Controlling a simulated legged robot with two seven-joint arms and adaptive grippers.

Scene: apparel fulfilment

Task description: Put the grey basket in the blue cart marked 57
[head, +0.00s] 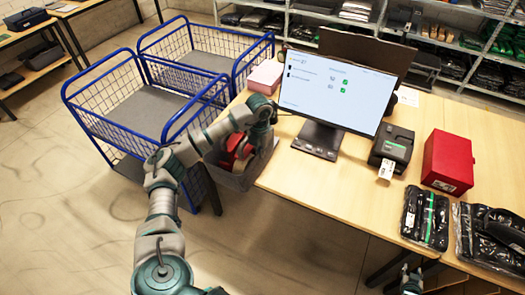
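A grey basket (234,181) with red items inside is at the left edge of the packing table, level with or just below its top. My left arm reaches over it, with the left gripper (254,138) at the basket's right side. The fingertips are hidden, so I cannot tell whether they grip the rim. Two blue wire carts with grey decks stand left of the table: a near cart (66,100) and a far cart (180,20). No number is readable on either. My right gripper (411,280) is partly visible at the bottom edge, below the table's front; its fingers are unclear.
The table (310,185) holds a monitor (338,88), a label printer (391,147), a red box (448,161), a pink stack (266,76) and black bagged garments (425,217). Shelves line the back. The floor at left front is clear.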

